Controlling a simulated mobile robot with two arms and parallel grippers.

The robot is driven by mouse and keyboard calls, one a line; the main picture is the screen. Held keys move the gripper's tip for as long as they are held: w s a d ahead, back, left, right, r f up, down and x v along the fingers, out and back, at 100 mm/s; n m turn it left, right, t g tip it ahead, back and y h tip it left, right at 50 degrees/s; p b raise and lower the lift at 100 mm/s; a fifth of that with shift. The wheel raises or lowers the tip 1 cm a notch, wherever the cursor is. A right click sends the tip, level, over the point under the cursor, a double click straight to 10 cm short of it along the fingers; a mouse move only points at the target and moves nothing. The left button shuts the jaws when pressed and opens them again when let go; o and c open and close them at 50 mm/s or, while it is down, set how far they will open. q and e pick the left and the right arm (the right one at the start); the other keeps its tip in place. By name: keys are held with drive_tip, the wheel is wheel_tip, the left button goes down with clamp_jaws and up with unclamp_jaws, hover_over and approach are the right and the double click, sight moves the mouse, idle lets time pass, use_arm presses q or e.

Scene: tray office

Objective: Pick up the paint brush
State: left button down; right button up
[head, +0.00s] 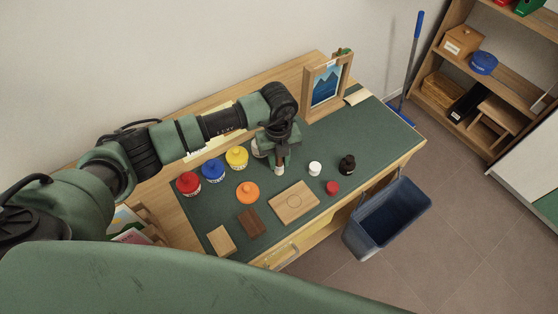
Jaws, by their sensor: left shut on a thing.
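My left gripper (280,164) reaches down over the green desk mat (330,160), to the right of the yellow paint pot. It is shut on a small pale thing (279,172) that shows just below the fingers. I take this for the paint brush, but it is too small and too covered by the gripper to be sure of its shape, or whether it touches the mat. No other brush can be made out. My right gripper is not in view.
Red (188,184), blue (212,171) and yellow (237,158) pots stand left of the gripper. An orange lidded pot (248,192), wooden board (294,202), white jar (314,169) and dark bottle (347,164) are nearby. A picture frame (308,91) stands behind. A blue bin (361,242) is in front.

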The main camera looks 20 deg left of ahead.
use_arm(q)
drive_tip(key=shift+r, duration=0.5)
wheel_tip(320, 180, up, 19)
drive_tip(key=b, duration=0.3)
idle(0.3)
